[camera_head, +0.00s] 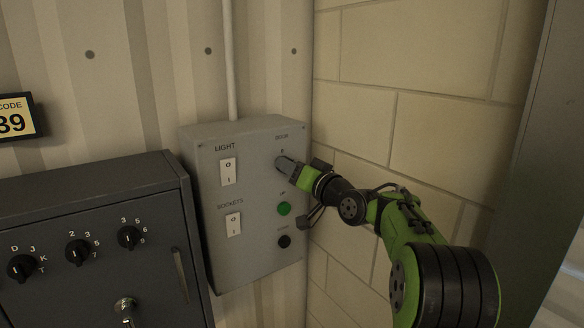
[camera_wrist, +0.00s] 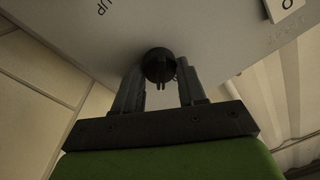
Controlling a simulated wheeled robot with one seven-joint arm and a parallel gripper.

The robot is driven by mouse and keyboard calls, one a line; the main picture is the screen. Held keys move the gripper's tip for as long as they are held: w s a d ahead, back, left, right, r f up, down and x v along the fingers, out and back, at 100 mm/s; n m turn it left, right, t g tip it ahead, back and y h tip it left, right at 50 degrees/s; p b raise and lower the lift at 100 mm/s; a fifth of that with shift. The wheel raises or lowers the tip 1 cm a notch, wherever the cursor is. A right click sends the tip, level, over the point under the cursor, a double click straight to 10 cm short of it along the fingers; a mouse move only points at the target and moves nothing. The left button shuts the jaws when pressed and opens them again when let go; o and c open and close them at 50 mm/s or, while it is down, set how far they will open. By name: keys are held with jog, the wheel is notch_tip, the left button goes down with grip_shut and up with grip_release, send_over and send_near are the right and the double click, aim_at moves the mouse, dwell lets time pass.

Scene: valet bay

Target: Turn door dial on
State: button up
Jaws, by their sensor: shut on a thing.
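The grey control box (camera_head: 258,265) is fixed to the corrugated wall, and its upper right label looks like "DOOR". The door dial is hidden behind my gripper (camera_head: 284,163) in the head view. In the wrist view the dial is a dark round knob (camera_wrist: 158,64) on the box face. My gripper (camera_wrist: 160,78) has one finger on each side of it and is shut on it. The dial's setting cannot be read, as the fingers cover its marks.
A light switch (camera_head: 228,171) and a sockets switch (camera_head: 233,224) are on the box's left half. A green button (camera_head: 284,208) and a dark button (camera_head: 284,241) sit below the dial. A dark cabinet with dials (camera_head: 95,185) stands left. A block wall (camera_head: 440,60) is close on the right.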

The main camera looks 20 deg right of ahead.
jog(key=shift+f+m+h+p, duration=0.15)
jog(key=shift+m+p, duration=0.7)
jog(key=shift+m, duration=1.8)
jog(key=shift+f+m+h+p, duration=0.2)
jog(key=shift+m+p, duration=0.6)
jog(key=shift+m, duration=1.85)
jog(key=shift+r, duration=0.15)
jog(key=o, duration=1.1)
jog(key=shift+c, duration=0.2)
jog(key=shift+s, duration=0.1)
jog(key=b+v, duration=0.4)
jog(key=v, duration=1.1)
jog(key=shift+s+f, duration=0.3)
